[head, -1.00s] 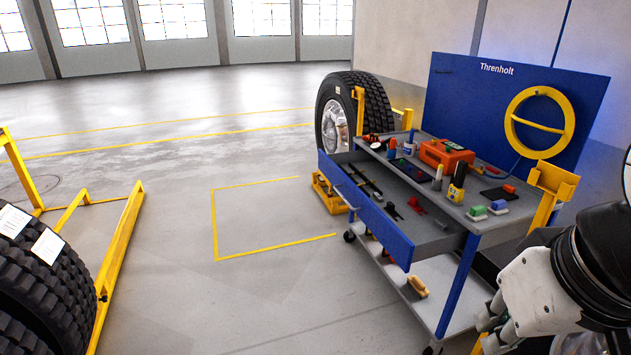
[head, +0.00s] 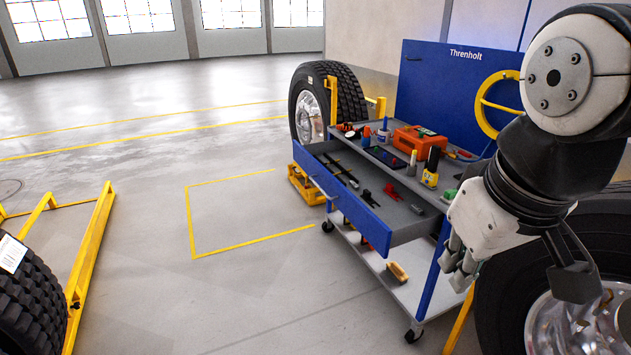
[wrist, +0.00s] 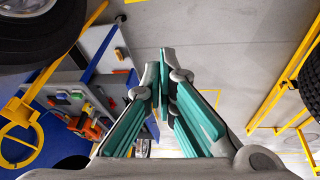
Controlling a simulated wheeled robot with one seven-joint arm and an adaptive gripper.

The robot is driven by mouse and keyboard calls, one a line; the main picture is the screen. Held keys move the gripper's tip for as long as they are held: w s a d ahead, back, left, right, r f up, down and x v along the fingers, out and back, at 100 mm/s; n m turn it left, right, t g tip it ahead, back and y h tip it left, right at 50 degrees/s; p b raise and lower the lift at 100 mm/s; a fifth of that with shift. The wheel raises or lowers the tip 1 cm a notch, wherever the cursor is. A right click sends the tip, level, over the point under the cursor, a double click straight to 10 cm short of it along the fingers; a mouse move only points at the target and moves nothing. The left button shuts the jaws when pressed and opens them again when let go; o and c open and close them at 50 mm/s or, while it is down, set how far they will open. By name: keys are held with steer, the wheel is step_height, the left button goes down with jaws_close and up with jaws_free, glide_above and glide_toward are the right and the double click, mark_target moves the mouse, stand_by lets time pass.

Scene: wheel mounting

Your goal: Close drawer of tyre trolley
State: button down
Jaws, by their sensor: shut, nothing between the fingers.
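The tyre trolley (head: 437,282) stands right of centre in the head view, with a blue back board and a grey top. Its blue-fronted drawer (head: 345,205) is pulled out toward the left, with several dark tools and a red one inside. My gripper (head: 457,277) is at the trolley's near right corner, beside the blue leg and apart from the drawer front. In the wrist view my gripper's teal-padded fingers (wrist: 163,75) are closed together with nothing between them. The trolley also shows at the left of the wrist view (wrist: 97,45).
A wheel (head: 344,95) on a yellow stand is behind the trolley, and another wheel (head: 575,320) is at the near right. A yellow frame (head: 92,260) with a tyre is at left. The floor in front of the drawer is clear.

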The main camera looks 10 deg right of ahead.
mark_target(369, 237)
steer(key=w+f+n+g+h+b, duration=0.15)
steer(key=w+n+b, duration=0.4)
steer(key=w, duration=1.05)
steer(key=w+f+n+h+b, duration=0.1)
steer(key=w+f+n+b, duration=0.15)
steer(key=w+f, duration=0.5)
steer(key=w+f+n+b, duration=0.2)
steer(key=w+f+n, duration=0.2)
steer(key=w, duration=0.6)
steer(key=w+f+n+h+b, duration=0.1)
steer(key=w+f+n+b, duration=0.2)
steer(key=w+f, duration=0.35)
steer(key=w+f+n+g+b, duration=0.1)
steer(key=w+f+n+b, duration=0.35)
steer(key=w+f, duration=0.85)
steer(key=shift+w+d+f+b, duration=0.3)
steer(key=shift+d+f+b, duration=0.15)
steer(key=shift+d+f, duration=1.05)
steer(key=shift+w+d+f+b, duration=0.25)
steer(key=shift+d+f+b, duration=0.2)
steer(key=shift+d+f, duration=1)
steer(key=shift+w+d+f+b, duration=0.4)
steer(key=shift+d+f, duration=0.5)
steer(key=shift+f, duration=1.2)
steer(key=shift+s, duration=0.1)
